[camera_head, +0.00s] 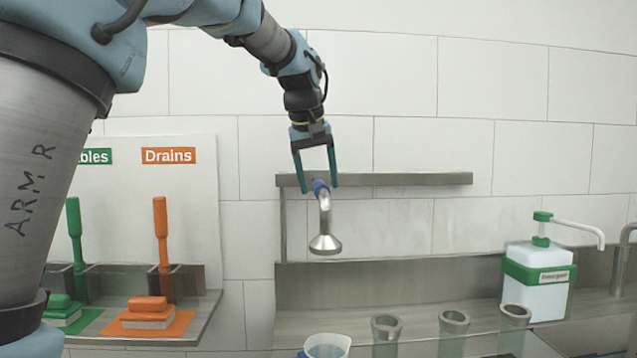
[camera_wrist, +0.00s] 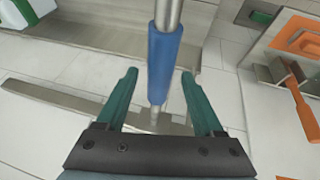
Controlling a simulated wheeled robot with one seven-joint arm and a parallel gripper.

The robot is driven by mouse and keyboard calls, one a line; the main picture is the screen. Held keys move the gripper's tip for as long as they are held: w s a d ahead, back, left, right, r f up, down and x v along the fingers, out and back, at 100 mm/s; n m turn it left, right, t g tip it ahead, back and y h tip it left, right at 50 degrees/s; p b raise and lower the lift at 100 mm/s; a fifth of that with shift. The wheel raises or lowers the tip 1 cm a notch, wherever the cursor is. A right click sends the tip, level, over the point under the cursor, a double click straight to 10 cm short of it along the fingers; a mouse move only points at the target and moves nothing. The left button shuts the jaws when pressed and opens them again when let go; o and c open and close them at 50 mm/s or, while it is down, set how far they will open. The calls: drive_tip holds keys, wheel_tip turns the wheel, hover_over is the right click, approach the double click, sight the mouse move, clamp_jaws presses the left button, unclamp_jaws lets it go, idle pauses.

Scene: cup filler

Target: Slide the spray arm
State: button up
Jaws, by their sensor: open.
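The spray arm (camera_head: 325,215) is a bent metal pipe with a flared spray head at its lower end and a blue grip near the top. It hangs in front of a horizontal metal rail (camera_head: 410,179) on the wall. My gripper (camera_head: 319,188) points down, open, with its green fingers on either side of the blue grip. In the wrist view the blue grip (camera_wrist: 164,65) runs between the two spread fingers (camera_wrist: 160,85), with a gap showing on each side. Whether the grip is fully between the fingertips in depth is hard to tell.
A white and green detergent dispenser (camera_head: 537,280) is at the right. Orange (camera_head: 160,235) and green brushes stand in a rack at the left. The wall along the rail to the right is clear.

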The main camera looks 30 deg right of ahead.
drive_tip(key=b+v, duration=0.1)
drive_tip(key=v, duration=0.9)
drive_tip(key=shift+r, duration=0.1)
drive_tip(key=w+a+f+n+y, duration=0.1)
drive_tip(key=w+a+f, duration=0.3)
drive_tip(key=a+f, duration=0.65)
drive_tip(key=w+a+f+n+y, duration=0.1)
drive_tip(key=w+a+f, duration=0.3)
drive_tip(key=a+f, duration=0.65)
drive_tip(key=s+a+f, duration=0.6)
drive_tip(key=a+f, duration=0.2)
drive_tip(key=f, duration=0.1)
drive_tip(key=s+a+f+n+g+y, duration=0.1)
drive_tip(key=s+a+f, duration=0.6)
drive_tip(key=a+f, duration=0.2)
drive_tip(key=shift+s+f+g+y, duration=0.3)
